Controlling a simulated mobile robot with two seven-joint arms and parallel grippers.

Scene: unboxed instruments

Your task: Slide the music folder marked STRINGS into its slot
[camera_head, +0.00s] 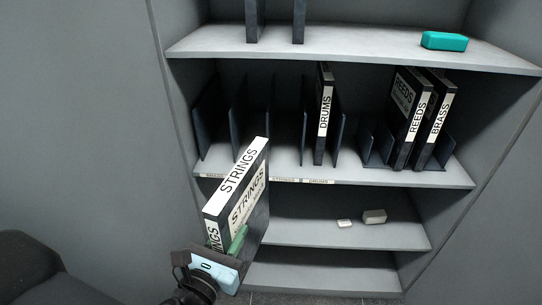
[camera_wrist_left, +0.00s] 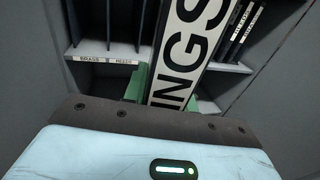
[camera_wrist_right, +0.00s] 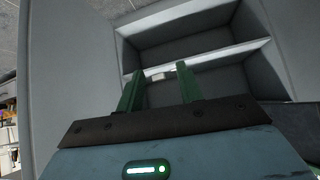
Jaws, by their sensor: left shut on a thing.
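The black music folder with white STRINGS labels (camera_head: 241,196) is held tilted in front of the shelf, its top leaning right. My left gripper (camera_head: 238,240) is shut on its lower part. In the left wrist view the folder (camera_wrist_left: 188,50) rises between the green fingers (camera_wrist_left: 150,88). The slot row has dark dividers (camera_head: 237,115) on the middle shelf (camera_head: 405,179). A small STRINGS tag (camera_head: 284,180) is on that shelf's front edge, left of the DRUMS tag (camera_head: 318,182). The slot above the STRINGS tag looks empty. My right gripper (camera_wrist_right: 158,88) is open and empty, facing lower shelves.
The DRUMS folder (camera_head: 325,115) stands in the slot row. The REEDS folder (camera_head: 409,118) and BRASS folder (camera_head: 436,120) lean in a rack at right. A teal case (camera_head: 444,41) lies on the upper shelf.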

